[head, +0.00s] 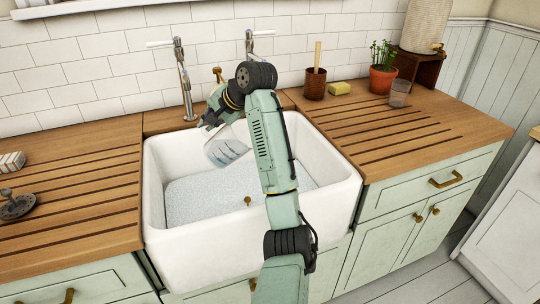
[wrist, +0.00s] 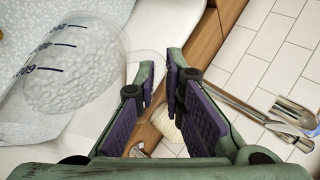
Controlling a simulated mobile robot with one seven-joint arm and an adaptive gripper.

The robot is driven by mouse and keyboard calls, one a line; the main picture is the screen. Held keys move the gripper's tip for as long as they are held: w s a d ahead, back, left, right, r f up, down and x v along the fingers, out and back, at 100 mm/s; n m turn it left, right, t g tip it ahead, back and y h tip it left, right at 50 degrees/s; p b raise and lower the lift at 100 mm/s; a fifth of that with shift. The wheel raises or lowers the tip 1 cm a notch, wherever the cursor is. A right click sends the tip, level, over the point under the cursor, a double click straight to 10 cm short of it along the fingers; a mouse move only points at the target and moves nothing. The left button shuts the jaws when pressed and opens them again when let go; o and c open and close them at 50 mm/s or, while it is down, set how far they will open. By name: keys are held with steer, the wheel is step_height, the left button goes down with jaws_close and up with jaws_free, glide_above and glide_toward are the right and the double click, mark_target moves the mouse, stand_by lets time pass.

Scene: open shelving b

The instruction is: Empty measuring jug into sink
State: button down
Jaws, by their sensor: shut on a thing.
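The clear measuring jug (head: 226,150) with dark scale marks hangs tilted over the white sink (head: 190,235). My gripper (head: 212,122) is at the jug's upper left end, above the back of the sink. In the wrist view the jug (wrist: 78,62) fills the upper left, and my gripper (wrist: 161,66) has its purple-padded fingers close together beside it, shut on the jug. The gripped part is hard to make out. A pale, bumpy surface shows through the jug; I cannot tell whether it is inside the jug or behind it.
A tap (head: 185,85) stands behind the sink at left. A brown pot (head: 315,84), yellow sponge (head: 340,88), clear cup (head: 400,93) and potted plant (head: 382,75) stand on the right counter. The slatted wooden counter (head: 400,135) is mostly clear at its front.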

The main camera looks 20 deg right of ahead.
mark_target(220, 131)
steer(key=shift+s+d+r+m+t+y, duration=0.1)
steer(key=shift+s+d+r+t+y, duration=0.15)
steer(key=shift+d+r+y, duration=0.25)
steer(key=shift+s+d+r+m+t+y, duration=0.1)
steer(key=shift+d+r+t+y, duration=0.25)
steer(key=shift+r, duration=0.3)
steer(key=shift+s+d+r+m+t+y, duration=0.1)
steer(key=shift+s+d+r+t+y, duration=0.1)
steer(key=shift+d+r+y, duration=0.3)
stand_by(2.0)
